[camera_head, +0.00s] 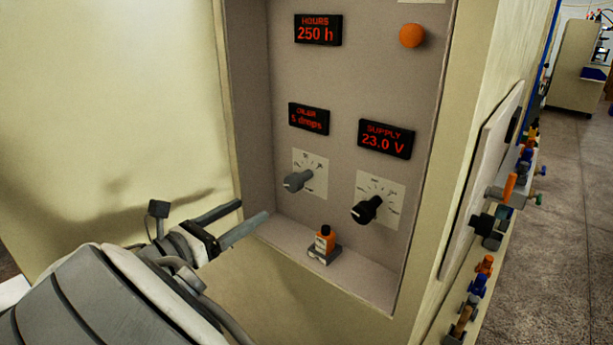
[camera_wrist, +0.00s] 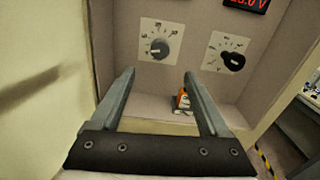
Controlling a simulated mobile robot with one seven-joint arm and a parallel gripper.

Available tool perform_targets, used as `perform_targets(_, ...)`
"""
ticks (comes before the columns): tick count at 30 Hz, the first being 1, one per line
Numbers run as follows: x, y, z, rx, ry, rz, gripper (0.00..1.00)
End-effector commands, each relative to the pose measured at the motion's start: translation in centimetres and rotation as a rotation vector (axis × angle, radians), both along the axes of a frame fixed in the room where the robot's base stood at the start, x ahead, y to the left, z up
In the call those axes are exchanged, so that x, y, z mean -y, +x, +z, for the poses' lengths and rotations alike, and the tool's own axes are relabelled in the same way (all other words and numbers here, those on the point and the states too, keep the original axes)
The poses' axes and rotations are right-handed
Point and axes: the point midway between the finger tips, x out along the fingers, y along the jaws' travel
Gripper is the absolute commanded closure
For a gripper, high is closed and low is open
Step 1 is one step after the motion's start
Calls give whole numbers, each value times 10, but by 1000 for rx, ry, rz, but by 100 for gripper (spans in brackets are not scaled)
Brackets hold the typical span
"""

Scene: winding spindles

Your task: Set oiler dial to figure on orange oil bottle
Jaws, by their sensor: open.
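The orange oil bottle (camera_head: 325,239) stands on the ledge of the recessed panel, with a pale label whose figure is too small to read. It also shows in the wrist view (camera_wrist: 183,99), partly behind the right finger. The grey dial (camera_head: 298,181) sits below a red display (camera_head: 309,118) that reads about "OILER 5 drops". In the wrist view the grey dial (camera_wrist: 160,48) is ahead, between and beyond the fingertips. My gripper (camera_head: 255,217) is open and empty, left of the bottle and below the grey dial. It touches neither; its fingers (camera_wrist: 158,75) point toward the panel.
A black dial (camera_head: 367,209) sits right of the grey one, under a "SUPPLY 23.0 V" display (camera_head: 386,139). An "HOURS 250 h" display (camera_head: 318,30) and an orange button (camera_head: 411,36) are higher up. The recess walls enclose the panel. Coloured spindles (camera_head: 484,265) line the right side.

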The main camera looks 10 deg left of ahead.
Motion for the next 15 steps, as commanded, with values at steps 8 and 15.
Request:
perform_targets(8, 32, 53, 2, 1, -1, -4, 21)
perform_targets(15, 58, 96, 2, 0, -1, -4, 21)
